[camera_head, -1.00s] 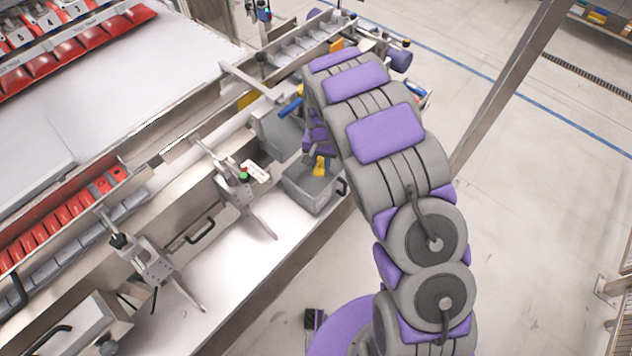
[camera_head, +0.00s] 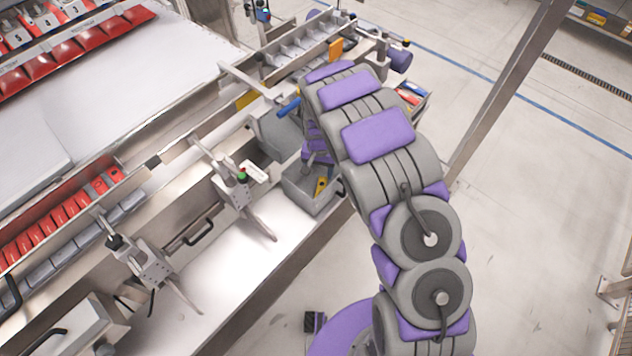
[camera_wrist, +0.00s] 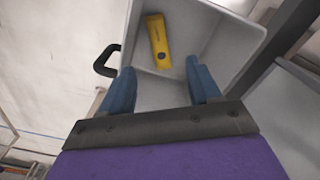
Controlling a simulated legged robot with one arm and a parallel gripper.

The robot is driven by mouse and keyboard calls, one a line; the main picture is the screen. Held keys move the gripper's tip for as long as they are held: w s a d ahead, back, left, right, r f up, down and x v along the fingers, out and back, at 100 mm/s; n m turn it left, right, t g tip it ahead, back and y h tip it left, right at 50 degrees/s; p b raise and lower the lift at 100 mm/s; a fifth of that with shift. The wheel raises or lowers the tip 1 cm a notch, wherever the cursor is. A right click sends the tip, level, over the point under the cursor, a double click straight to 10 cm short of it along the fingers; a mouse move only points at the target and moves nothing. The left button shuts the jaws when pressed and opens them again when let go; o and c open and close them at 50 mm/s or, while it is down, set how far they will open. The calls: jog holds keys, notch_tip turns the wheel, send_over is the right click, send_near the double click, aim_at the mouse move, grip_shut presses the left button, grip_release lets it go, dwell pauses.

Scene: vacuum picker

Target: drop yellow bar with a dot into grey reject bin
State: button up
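The yellow bar with a dark dot (camera_wrist: 158,42) lies inside the grey reject bin (camera_wrist: 222,28), near its middle in the wrist view, apart from my fingers. In the head view the yellow bar (camera_head: 321,186) shows inside the grey bin (camera_head: 305,199), just beside my arm. My gripper (camera_wrist: 161,82) is open and empty, with its two blue fingers spread apart above the bin's near side. In the head view my arm hides most of the gripper.
A second grey bin (camera_head: 277,136) stands just behind the reject bin. The reject bin has a black handle (camera_wrist: 104,62). The steel shelf (camera_head: 222,262) in front is mostly clear.

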jog(key=shift+a, duration=0.3)
notch_tip(320, 180, up, 17)
jog(key=p, duration=0.2)
jog(key=shift+p, duration=0.4)
jog(key=shift+d+r, duration=0.1)
jog(key=s+d+r, duration=1.3)
jog(key=s, duration=0.4)
jog(key=s+d+n+g, duration=0.1)
jog(key=s+d, duration=0.1)
jog(key=s, duration=0.8)
jog(key=s+d+r, duration=0.1)
jog(key=s, duration=1)
jog(key=shift+s+d+n+g, duration=0.3)
jog(key=shift+d+n+g, duration=0.05)
jog(key=shift+n+g, duration=0.05)
